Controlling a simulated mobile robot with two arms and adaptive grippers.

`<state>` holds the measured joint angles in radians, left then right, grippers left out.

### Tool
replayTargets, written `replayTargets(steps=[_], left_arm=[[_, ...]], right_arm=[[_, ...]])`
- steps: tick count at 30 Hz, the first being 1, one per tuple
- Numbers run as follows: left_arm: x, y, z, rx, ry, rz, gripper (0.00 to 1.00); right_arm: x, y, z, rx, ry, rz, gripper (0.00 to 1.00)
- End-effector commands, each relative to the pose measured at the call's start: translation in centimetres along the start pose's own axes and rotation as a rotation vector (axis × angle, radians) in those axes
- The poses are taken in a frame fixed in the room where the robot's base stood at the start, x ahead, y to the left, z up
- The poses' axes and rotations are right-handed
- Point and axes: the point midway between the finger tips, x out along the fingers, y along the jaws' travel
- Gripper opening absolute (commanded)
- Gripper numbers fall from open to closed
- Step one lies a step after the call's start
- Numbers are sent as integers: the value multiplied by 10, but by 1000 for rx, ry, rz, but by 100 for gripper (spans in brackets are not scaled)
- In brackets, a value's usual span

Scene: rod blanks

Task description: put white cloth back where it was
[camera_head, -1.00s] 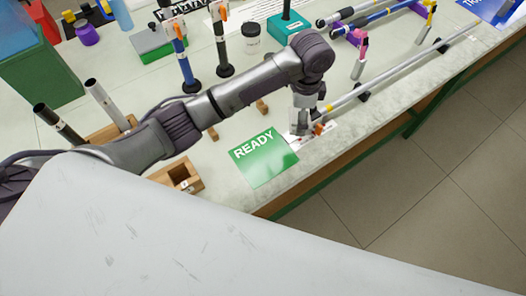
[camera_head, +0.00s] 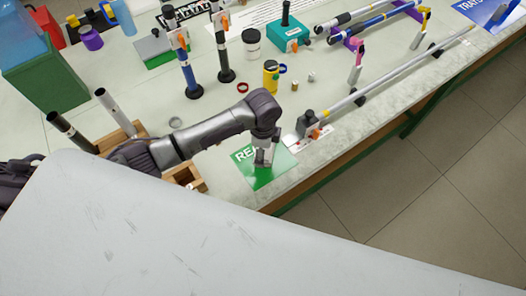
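I cannot make out a white cloth for certain in the head view. My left gripper (camera_head: 263,162) points down over the green READY card (camera_head: 265,180) near the front edge of the bench and covers part of its lettering. The fingers are small and partly hidden by the wrist, so I cannot tell whether they are open or hold anything. My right gripper is out of view.
A long rod (camera_head: 400,77) lies along the front edge, its near end at a dark clamp (camera_head: 308,124) with an orange part. A yellow bottle (camera_head: 270,77), a white-bodied jar (camera_head: 251,43) and a teal box (camera_head: 289,37) stand behind. Tubes stand in a wooden block (camera_head: 122,136) at left.

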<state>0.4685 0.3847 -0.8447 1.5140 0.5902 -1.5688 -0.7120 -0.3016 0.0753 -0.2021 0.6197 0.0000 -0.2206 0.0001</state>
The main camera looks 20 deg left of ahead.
Motion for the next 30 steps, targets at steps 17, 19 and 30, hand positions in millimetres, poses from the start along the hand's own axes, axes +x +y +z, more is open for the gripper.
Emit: replayTargets(steps=[17, 19, 30], left_arm=[[34, 1, 0, 0, -1, 1, 60], [36, 1, 0, 0, -1, 1, 89], [35, 1, 0, 0, -1, 1, 100]], right_arm=[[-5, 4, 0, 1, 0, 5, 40], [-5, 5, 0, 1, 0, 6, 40], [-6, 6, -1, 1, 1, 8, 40]])
